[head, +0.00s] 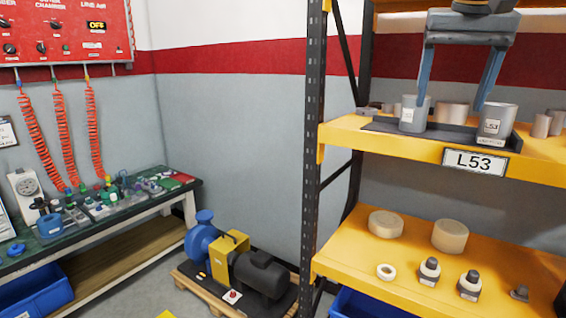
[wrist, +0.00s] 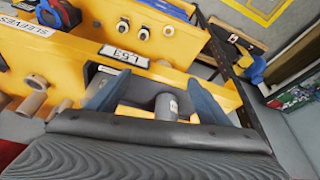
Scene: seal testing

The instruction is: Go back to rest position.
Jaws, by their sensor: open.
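My gripper (head: 450,103) is at the top right of the head view, pointing down with its two blue-grey fingers spread and nothing held. It is over a dark tray (head: 450,132) on the upper yellow shelf.
A dark rack post (head: 312,140) stands left of the shelf. The lower shelf (head: 385,272) holds discs, a ring and small fittings. A pump (head: 262,272) sits on the floor. A bench (head: 100,222) with small parts is at the left, below red coiled hoses (head: 93,130).

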